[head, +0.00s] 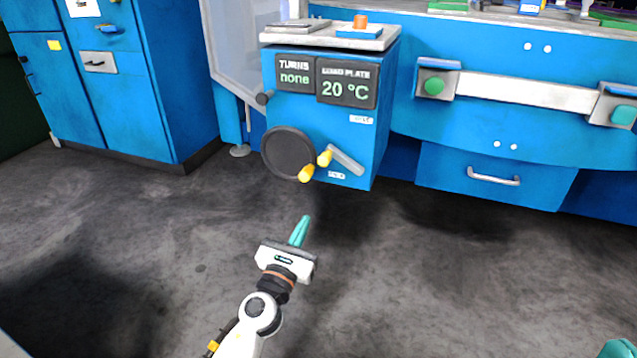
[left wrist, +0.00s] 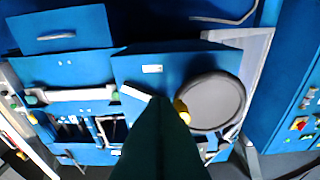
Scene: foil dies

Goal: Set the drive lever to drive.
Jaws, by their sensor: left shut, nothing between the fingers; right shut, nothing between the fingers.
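The lever (head: 346,160) is a grey bar low on the front of a blue machine box (head: 280,110). It slants down to the right, with a yellow knob (head: 325,158) by its upper left end. A dark handwheel (head: 287,152) with its own yellow knob (head: 306,173) is just left of it. My left gripper (head: 305,218) is shut and empty, below and in front of the box, apart from the lever. In the left wrist view its dark fingers (left wrist: 160,135) cover part of the lever (left wrist: 136,92). Only a teal part of my right gripper (head: 617,349) shows; it is shut.
Displays above the lever read "TURNS none" (head: 295,74) and "20 °C" (head: 346,85). A blue bench with a white bar (head: 525,95) and a drawer (head: 495,178) stands to the right. Blue cabinets (head: 130,90) stand at the left. The grey floor (head: 430,270) is clear.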

